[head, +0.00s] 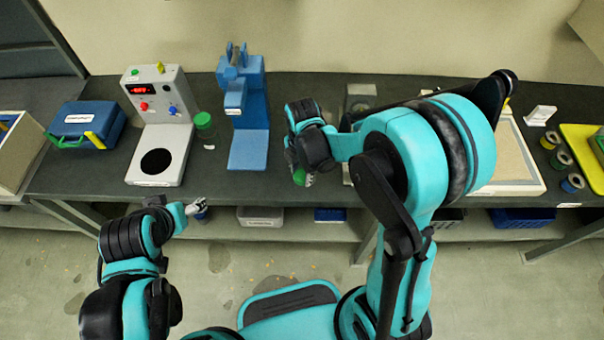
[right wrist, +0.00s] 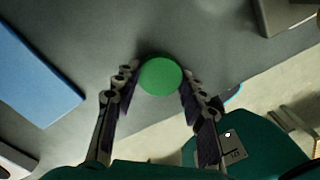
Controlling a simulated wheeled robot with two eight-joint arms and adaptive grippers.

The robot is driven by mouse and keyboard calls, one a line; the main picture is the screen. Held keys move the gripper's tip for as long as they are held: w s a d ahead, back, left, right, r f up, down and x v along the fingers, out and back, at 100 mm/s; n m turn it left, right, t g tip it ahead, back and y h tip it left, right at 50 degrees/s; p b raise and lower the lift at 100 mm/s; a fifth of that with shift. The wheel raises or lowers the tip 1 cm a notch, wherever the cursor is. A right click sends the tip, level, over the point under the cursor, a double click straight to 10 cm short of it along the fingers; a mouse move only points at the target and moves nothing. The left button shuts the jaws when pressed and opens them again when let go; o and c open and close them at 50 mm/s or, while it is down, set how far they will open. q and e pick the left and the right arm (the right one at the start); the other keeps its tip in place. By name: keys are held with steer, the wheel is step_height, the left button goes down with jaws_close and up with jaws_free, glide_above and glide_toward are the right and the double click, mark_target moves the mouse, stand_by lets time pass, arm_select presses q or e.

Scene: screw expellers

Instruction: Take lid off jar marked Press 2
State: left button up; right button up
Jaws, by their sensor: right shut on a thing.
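My right gripper (head: 301,178) is shut on a round green lid (right wrist: 160,76). The lid sits between the two fingers in the right wrist view. In the head view a bit of its green shows under the gripper, near the bench's front edge. Whether a jar is below this lid is hidden. Another jar with a green lid (head: 204,121) stands on the bench between the grey control device and the blue stand. No Press 2 marking is readable. My left gripper (head: 196,207) is below the bench's front edge, away from both; its jaws are too small to judge.
The grey device (head: 158,125) with a red display and the blue stand (head: 248,120) are left of my right gripper. A blue case (head: 86,124) lies far left. A framed tray (head: 512,165) and several small rolls are at right. Bare bench lies between the stand and my gripper.

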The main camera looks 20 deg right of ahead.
steer(key=shift+r, duration=0.1)
steer(key=o, duration=1.3)
steer(key=shift+f, duration=0.2)
